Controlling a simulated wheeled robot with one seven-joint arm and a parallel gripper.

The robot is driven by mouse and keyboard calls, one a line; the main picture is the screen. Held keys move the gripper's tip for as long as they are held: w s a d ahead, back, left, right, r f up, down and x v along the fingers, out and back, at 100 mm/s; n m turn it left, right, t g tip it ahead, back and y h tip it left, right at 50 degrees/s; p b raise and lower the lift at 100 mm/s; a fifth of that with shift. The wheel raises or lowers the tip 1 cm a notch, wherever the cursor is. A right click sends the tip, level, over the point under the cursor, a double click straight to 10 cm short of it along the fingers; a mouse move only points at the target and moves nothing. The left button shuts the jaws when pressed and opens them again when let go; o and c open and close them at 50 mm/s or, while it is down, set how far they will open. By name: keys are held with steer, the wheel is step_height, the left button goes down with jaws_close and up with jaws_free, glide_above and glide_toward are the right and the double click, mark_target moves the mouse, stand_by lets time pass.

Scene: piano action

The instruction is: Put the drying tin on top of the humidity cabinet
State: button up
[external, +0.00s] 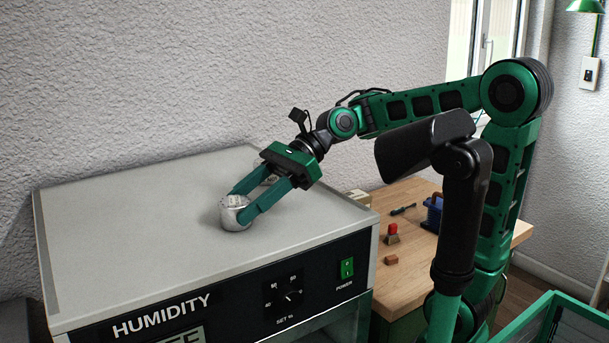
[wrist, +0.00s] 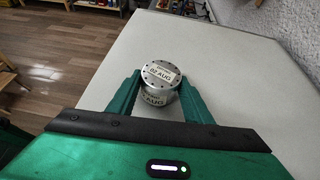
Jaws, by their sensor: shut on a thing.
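The drying tin (external: 235,214) is a small silvery can at the middle of the humidity cabinet's top. In the wrist view the tin (wrist: 158,86) shows a lid with small holes and a pale label reading "AUG". The humidity cabinet (external: 130,225) is a large box with a grey top and a black front panel marked "HUMIDITY". Its pale top also shows in the wrist view (wrist: 225,70). My gripper (external: 243,203) is shut on the tin, one green finger on each side. The tin is at the cabinet top; I cannot tell whether its base touches.
A wooden bench (external: 408,255) stands right of the cabinet, with a red-topped item (external: 391,233), a small brown block (external: 390,260) and a blue item (external: 433,212) on it. A green-edged crate (external: 560,318) is at lower right.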

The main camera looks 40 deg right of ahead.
steer(key=o, duration=1.1)
steer(key=shift+v, duration=5.6)
steer(key=shift+d+r, duration=0.2)
steer(key=shift+d, duration=0.05)
steer(key=shift+d, duration=0.1)
steer(key=shift+w, duration=0.1)
